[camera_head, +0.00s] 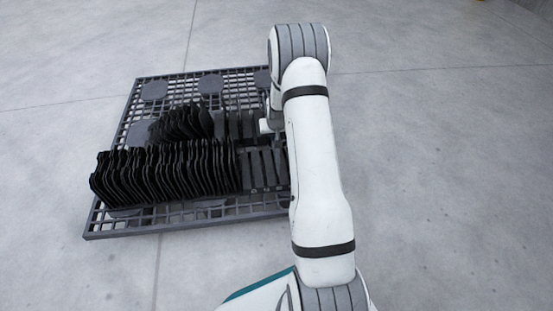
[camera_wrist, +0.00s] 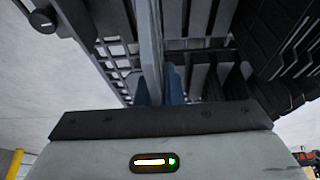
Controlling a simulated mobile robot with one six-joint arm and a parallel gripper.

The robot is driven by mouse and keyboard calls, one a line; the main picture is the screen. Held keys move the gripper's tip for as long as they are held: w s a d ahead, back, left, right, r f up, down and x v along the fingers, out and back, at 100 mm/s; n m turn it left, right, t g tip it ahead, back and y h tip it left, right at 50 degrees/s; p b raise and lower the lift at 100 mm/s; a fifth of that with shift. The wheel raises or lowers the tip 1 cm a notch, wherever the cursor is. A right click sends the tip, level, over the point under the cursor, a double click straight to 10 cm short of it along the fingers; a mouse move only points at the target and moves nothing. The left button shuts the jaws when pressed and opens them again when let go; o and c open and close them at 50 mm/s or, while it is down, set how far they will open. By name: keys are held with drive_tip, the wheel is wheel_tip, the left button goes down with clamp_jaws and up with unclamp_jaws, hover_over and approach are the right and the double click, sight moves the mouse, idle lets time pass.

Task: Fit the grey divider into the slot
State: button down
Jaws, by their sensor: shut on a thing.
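The grey divider (camera_wrist: 150,45) shows edge-on in the wrist view as a thin upright strip. My gripper (camera_wrist: 158,90) is shut on it, with bluish fingertips at its two sides. In the head view my arm hides the divider and most of my gripper. The dark slotted rack (camera_head: 262,170) has bare slots at its right part, beside my arm. In the wrist view dark slot bars (camera_wrist: 198,50) lie just right of the divider. I cannot tell whether the divider's lower edge is inside a slot or above it.
Black dividers stand in a long front row (camera_head: 165,172) and a shorter back row (camera_head: 182,122) on the rack, left of the bare slots. The rack stands on a dark grid pallet (camera_head: 150,228). The concrete floor (camera_head: 450,170) to the right is clear.

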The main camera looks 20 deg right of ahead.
wheel_tip(320, 180, down, 8)
drive_tip(key=b, duration=0.3)
drive_tip(key=shift+r, duration=0.25)
drive_tip(key=shift+f, duration=0.15)
drive_tip(key=c, duration=1.6)
unclamp_jaws()
drive_tip(key=shift+o, duration=0.2)
